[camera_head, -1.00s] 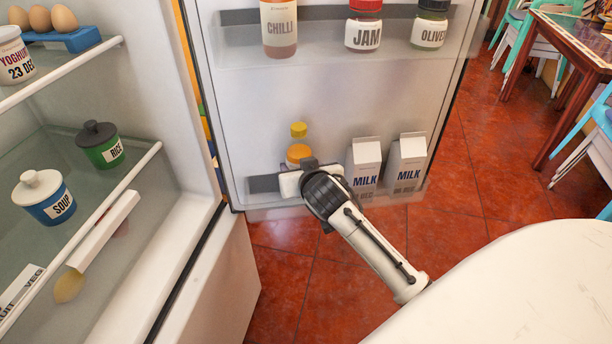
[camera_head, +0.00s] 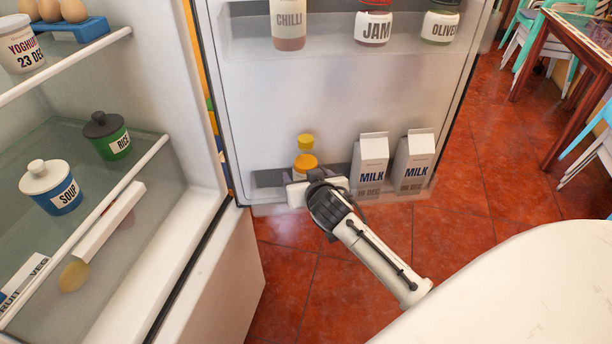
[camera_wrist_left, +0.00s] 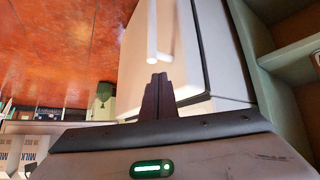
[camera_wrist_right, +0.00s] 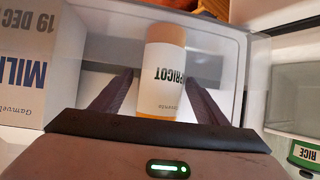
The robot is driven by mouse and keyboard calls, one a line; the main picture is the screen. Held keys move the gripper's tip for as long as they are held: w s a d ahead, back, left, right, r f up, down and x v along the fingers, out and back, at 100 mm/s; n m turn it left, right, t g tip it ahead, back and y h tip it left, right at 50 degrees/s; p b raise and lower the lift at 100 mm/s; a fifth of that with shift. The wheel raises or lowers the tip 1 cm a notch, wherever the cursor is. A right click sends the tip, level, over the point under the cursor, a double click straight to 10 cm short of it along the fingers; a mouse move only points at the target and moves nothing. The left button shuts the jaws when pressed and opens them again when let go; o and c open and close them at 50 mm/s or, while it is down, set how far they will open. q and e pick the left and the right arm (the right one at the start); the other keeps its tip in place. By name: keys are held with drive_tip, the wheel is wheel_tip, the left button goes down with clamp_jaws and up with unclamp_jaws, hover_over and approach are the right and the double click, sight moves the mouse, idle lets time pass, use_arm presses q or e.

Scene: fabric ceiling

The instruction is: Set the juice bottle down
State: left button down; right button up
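The juice bottle (camera_head: 305,162), orange with a yellow cap, stands upright in the lower shelf of the open fridge door. Its white label, partly reading "APRICOT", faces the right wrist camera (camera_wrist_right: 165,80). My right gripper (camera_wrist_right: 158,76) is open, with one dark finger on each side of the bottle and a gap beside it, clearest on the left. In the head view, my right gripper hides the bottle's lower part. My left gripper (camera_wrist_left: 157,80) is shut and empty; it is outside the head view.
Two milk cartons (camera_head: 371,162) (camera_head: 415,160) stand right of the bottle on the door shelf (camera_head: 268,183). Chilli, jam and olive jars (camera_head: 374,25) are on the shelf above. The fridge interior is at left; a white rounded surface (camera_head: 520,290) is at lower right.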

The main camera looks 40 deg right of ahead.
drive_tip(key=shift+r, duration=0.2)
drive_tip(key=shift+s+a+r, duration=0.1)
drive_tip(key=shift+s, duration=0.2)
drive_tip(key=p+v, duration=0.1)
drive_tip(key=v, duration=0.9)
drive_tip(key=s+a+f+n+g+y, duration=0.1)
drive_tip(key=s+a+f+n+y, duration=0.2)
drive_tip(key=s+a+f, duration=0.4)
drive_tip(key=s+a+f+n+g+y, duration=0.1)
drive_tip(key=s+a+f+n+y, duration=0.2)
drive_tip(key=s+a+f, duration=0.5)
drive_tip(key=s+f+y, duration=0.1)
drive_tip(key=s+f, duration=0.3)
drive_tip(key=f, duration=0.1)
drive_tip(key=shift+s+g, duration=0.3)
drive_tip(key=shift+g, duration=0.1)
drive_tip(key=shift+f, duration=0.1)
